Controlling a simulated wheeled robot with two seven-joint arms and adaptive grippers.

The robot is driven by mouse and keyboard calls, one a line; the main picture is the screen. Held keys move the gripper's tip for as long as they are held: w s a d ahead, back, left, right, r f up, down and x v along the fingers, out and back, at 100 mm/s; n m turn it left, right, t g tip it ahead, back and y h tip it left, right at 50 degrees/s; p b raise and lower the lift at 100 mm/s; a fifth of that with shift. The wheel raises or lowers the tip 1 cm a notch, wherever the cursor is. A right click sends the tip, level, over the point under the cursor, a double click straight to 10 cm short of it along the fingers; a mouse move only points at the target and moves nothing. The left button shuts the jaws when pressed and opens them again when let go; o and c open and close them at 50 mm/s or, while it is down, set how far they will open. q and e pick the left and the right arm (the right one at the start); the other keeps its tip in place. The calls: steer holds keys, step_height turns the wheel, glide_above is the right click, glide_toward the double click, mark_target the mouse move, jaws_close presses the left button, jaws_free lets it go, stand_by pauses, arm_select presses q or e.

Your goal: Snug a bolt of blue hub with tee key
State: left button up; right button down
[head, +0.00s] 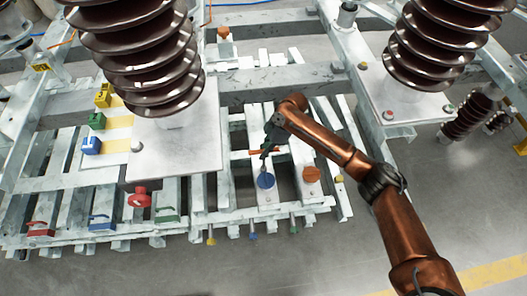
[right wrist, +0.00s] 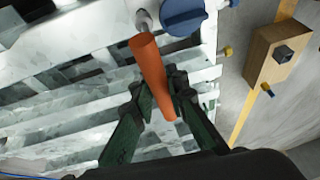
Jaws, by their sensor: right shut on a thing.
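The blue hub (head: 266,181) is a round blue disc on the frame's lower middle. It also shows at the top of the right wrist view (right wrist: 183,14). My right gripper (head: 268,152) is just behind the hub in the head view. It is shut on the orange bar of the tee key (right wrist: 150,70), between its dark fingers (right wrist: 160,108). A grey metal end (right wrist: 143,20) shows at the bar's far end, close beside the blue hub. I cannot tell whether the key touches a bolt. My left gripper is not in view.
An orange hub (head: 311,174) is right of the blue one and a red hub (head: 140,197) is at left. Ribbed brown insulators (head: 145,50) tower over the grey frame. Colored bolts (head: 253,234) stick out at the front edge. Clear floor (head: 250,270) lies in front.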

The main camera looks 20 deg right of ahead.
steer(key=shift+f+b, duration=0.3)
steer(key=shift+f, duration=0.75)
